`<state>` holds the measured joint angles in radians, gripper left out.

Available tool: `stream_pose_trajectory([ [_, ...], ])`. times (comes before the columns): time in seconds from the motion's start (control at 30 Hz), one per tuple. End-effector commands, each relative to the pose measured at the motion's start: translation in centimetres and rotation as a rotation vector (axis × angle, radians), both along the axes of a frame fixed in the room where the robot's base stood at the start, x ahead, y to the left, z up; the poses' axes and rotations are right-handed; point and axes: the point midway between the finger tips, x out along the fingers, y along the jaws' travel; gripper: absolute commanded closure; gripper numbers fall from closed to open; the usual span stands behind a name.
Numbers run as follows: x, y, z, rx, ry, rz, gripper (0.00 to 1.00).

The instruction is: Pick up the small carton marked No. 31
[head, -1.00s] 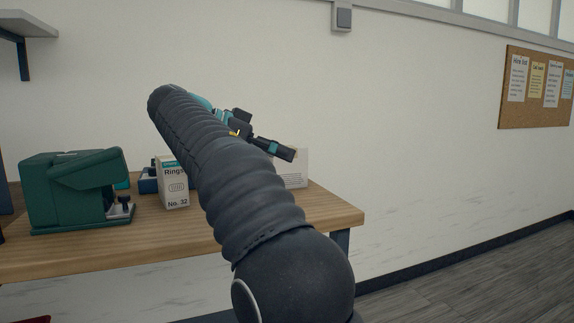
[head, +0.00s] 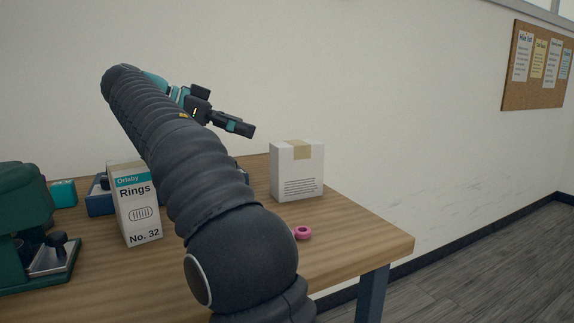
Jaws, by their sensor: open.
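A small white carton (head: 138,212) on the wooden table reads "Orlaby Rings No. 32". Another white carton (head: 297,170) with a tan tape strip stands near the table's back right; its visible face carries only small print, and no number can be read on it. No carton marked No. 31 can be made out. My gripper (head: 243,129) is raised above the table, left of and higher than the taped carton in the picture. It is open, with nothing seen in it. My arm hides the middle of the table.
A green machine (head: 22,222) stands at the left of the table (head: 345,240). A blue object (head: 100,197) and a teal one (head: 63,192) sit behind the No. 32 carton. A pink ring (head: 302,233) lies near the front right. The table's right end is clear.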

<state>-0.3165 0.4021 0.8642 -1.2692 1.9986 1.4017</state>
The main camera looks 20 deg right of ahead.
Motion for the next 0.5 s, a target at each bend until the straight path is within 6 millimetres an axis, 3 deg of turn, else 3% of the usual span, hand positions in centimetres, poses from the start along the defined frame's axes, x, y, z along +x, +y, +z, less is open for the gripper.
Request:
stream_pose_trajectory([
  [0.3, -0.3, -5.1, -1.9, 0.000, 0.001, -0.007, 0.08],
  [0.5, -0.3, -7.2, -3.0, 0.001, 0.000, -0.003, 0.08],
])
